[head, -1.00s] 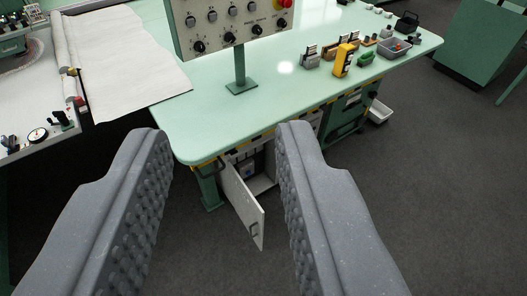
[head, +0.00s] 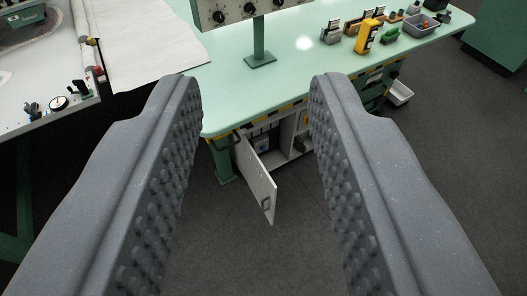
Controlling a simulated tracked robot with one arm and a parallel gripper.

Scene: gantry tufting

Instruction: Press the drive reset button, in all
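My gripper (head: 256,85) is open and empty, its two grey ribbed fingers wide apart in front of the green table. Between the fingers, a cabinet (head: 290,135) under the table stands with its white door (head: 258,180) swung open. Small parts show inside it, dark and light, too small to tell apart. A control panel (head: 232,8) with dark knobs stands on a post on the table, its upper part cut off by the picture's top edge. I cannot make out a button marked drive reset.
The green tabletop (head: 285,62) overhangs the cabinet, with a striped yellow-black edge. A yellow device (head: 368,36) and a grey bin (head: 421,25) stand on it at right. A white tray (head: 400,93) is low at right. The floor (head: 290,240) ahead is clear.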

